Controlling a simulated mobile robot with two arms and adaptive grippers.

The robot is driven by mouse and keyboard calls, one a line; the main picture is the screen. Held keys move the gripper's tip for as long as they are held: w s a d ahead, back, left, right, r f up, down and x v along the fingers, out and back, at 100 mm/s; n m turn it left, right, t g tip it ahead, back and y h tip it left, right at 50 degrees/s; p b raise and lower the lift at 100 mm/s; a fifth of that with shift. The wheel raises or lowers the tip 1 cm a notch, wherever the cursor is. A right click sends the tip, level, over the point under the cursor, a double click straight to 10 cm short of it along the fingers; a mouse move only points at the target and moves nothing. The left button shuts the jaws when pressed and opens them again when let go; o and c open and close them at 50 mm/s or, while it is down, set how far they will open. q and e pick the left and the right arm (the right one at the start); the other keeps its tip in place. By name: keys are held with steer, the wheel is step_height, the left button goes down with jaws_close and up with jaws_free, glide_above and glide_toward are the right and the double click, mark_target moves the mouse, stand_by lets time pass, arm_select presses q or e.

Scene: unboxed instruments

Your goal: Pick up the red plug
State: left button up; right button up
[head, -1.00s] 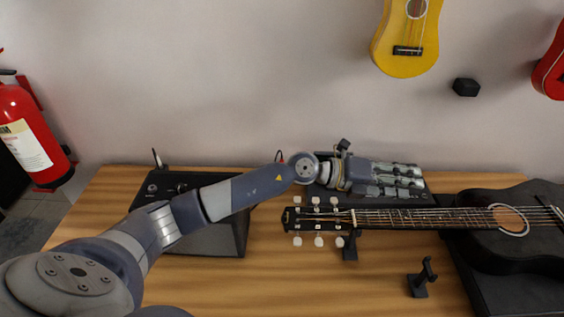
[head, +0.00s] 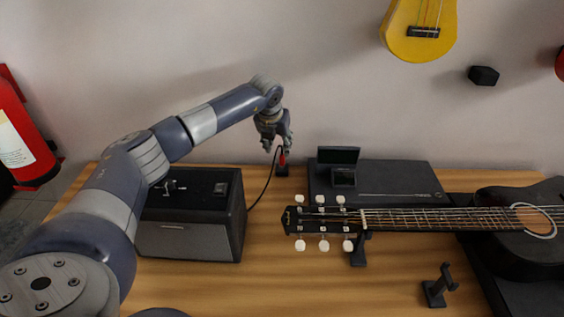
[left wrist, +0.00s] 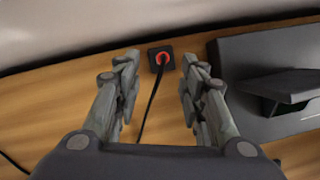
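The red plug (head: 282,158) stands on a small black block (head: 282,170) at the back of the table, with a black cable leading from it towards the amplifier. In the left wrist view the plug shows as a red ring (left wrist: 162,59) on the black block, with its cable (left wrist: 150,103) running down between the fingers. My left gripper (head: 276,148) points down just above and beside the plug. Its fingers (left wrist: 160,80) are open, one to each side of the cable, with nothing between them but the cable and plug in line of sight. My right gripper is not in view.
A black amplifier (head: 190,241) stands left of the plug. A flat black case (head: 400,176) with a small raised screen (head: 338,156) lies to the right. A black guitar (head: 505,240) and small stand (head: 438,288) are further right. The wall is close behind.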

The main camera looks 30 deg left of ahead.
mark_target(281, 157)
arm_select(q)
steer(key=shift+x, duration=1.05)
steer(key=shift+w+f, duration=0.1)
steer(key=shift+f, duration=0.4)
steer(key=shift+d+p+x, duration=0.1)
steer(key=shift+p+x, duration=0.2)
steer(key=shift+x, duration=0.8)
steer(key=shift+d+p+x, duration=0.15)
steer(key=shift+p+x, duration=0.1)
steer(key=shift+x, duration=0.9)
steer(key=shift+c, duration=0.6)
jaws_close()
